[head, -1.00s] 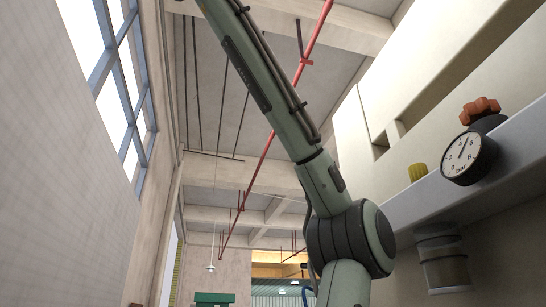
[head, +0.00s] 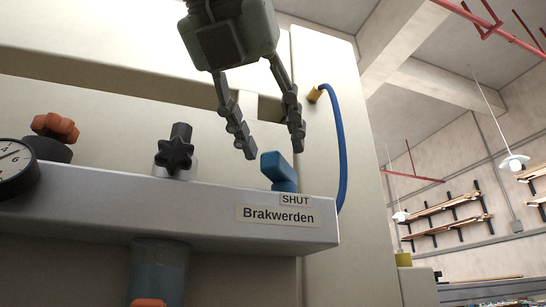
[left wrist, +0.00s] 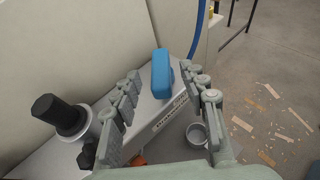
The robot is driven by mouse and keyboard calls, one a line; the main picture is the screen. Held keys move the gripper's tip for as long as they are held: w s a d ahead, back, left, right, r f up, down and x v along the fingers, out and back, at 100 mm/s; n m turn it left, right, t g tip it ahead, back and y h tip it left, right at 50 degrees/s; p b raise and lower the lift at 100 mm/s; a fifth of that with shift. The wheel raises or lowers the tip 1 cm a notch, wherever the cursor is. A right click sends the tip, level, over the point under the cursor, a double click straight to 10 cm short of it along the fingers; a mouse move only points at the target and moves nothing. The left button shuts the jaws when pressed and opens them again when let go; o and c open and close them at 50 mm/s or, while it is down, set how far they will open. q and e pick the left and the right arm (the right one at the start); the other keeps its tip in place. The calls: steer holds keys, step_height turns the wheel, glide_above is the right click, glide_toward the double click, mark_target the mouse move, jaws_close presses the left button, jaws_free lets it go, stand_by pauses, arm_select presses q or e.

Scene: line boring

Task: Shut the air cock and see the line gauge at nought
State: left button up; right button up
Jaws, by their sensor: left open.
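The blue cock lever (head: 280,171) stands up at the right end of the pale manifold ledge (head: 110,205), above a SHUT label (head: 295,200) and a Brakwerden label (head: 278,215). My left gripper (head: 275,143) is open and points down, its fingertips just above the lever. In the left wrist view the blue lever (left wrist: 162,74) shows between the spread fingers (left wrist: 160,85), with no clear contact. The line gauge (head: 14,168) is cut off by the left edge; its 4 and 6 show, and its needle points up and right, off nought. My right gripper is out of view.
A black star knob (head: 175,152) and an orange-red knob (head: 55,127) stand on the ledge left of the lever. A blue hose (head: 338,140) hangs to the right. Wood scraps (left wrist: 270,125) lie on the floor in the left wrist view.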

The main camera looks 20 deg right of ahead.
mark_target(281, 165)
arm_select(q)
steer(key=x, duration=0.5)
steer(key=shift+d+p, duration=0.1)
steer(key=shift+p, duration=0.2)
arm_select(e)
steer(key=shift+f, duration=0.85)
arm_select(q)
jaws_close()
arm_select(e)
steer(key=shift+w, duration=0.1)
